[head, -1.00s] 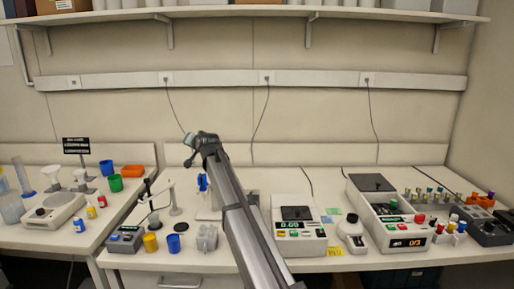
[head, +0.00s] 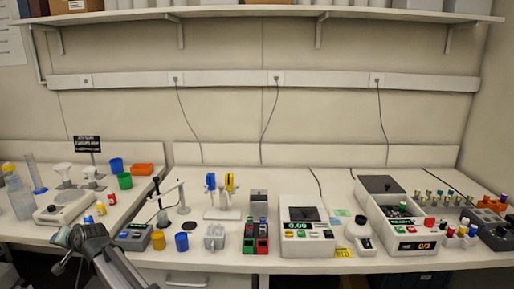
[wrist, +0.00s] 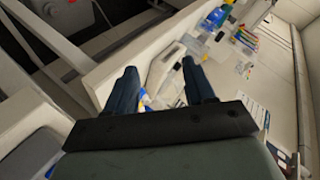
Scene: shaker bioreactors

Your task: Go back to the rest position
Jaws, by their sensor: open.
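My gripper (wrist: 158,72) shows in the wrist view with its two dark fingers apart and nothing between them. Through the gap I see the bench edge and light-coloured bench equipment, tilted and partly hidden by the fingers. In the head view my arm is low at the left, in front of the bench's front edge; whether its fingers show there I cannot tell.
A white shaker unit (head: 402,222) reading 0/3 stands at the right, with several coloured-cap vessels beside it. A device reading 0.00 (head: 305,240) is mid-bench.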

